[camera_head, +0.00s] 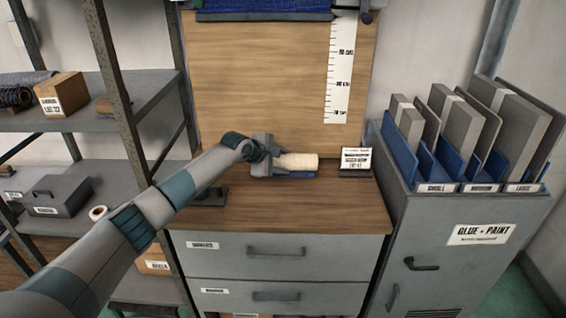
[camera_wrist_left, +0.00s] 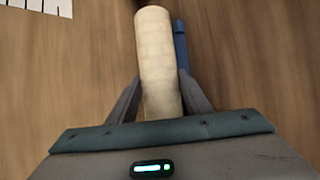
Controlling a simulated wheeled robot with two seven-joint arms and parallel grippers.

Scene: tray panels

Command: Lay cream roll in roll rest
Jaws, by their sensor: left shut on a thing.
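The cream roll (camera_head: 298,161) is a pale cylinder lying level at the back of the wooden worktop. My left gripper (camera_head: 280,163) is shut on one end of it. In the left wrist view the cream roll (camera_wrist_left: 155,60) sticks out between the two fingers (camera_wrist_left: 160,95). A blue piece (camera_head: 302,174), perhaps the roll rest, shows just below the roll in the head view. In the left wrist view this blue piece (camera_wrist_left: 180,45) lies beside the roll on its right. I cannot tell whether roll and blue piece touch. My right gripper is not in view.
A small sign (camera_head: 356,161) stands to the right of the roll. A grey cabinet (camera_head: 440,250) with panels in blue slots is at right; shelves (camera_head: 100,115) stand at left. The front worktop is clear.

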